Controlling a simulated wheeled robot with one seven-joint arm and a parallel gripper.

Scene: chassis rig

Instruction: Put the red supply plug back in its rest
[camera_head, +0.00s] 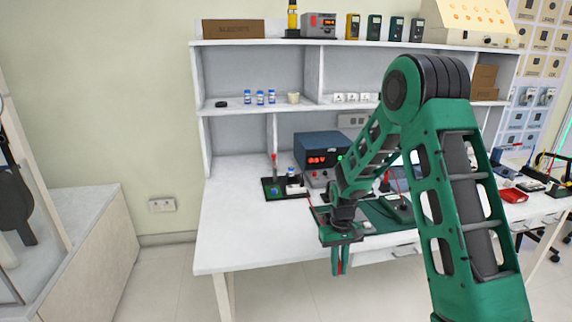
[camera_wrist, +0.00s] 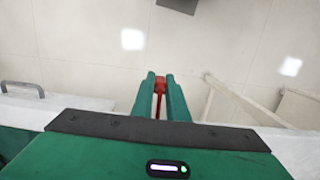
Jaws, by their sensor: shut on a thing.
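My gripper (camera_head: 341,262) hangs beyond the front edge of the bench, over the floor, pointing down. Its two green fingers are shut on the red supply plug (camera_wrist: 160,86), which shows between the fingertips in the wrist view. Only a thin strip of red shows between the fingers in the head view. The blue power supply (camera_head: 319,148) with a red display stands on the bench behind my arm. I cannot pick out the plug's rest for certain; my arm hides part of the bench.
A black tray (camera_head: 270,193) with small parts sits left of the power supply. The white bench top (camera_head: 232,220) is clear at its left front. Shelves (camera_head: 310,107) hold small bottles and cups. A drawer handle (camera_wrist: 22,87) shows in the wrist view.

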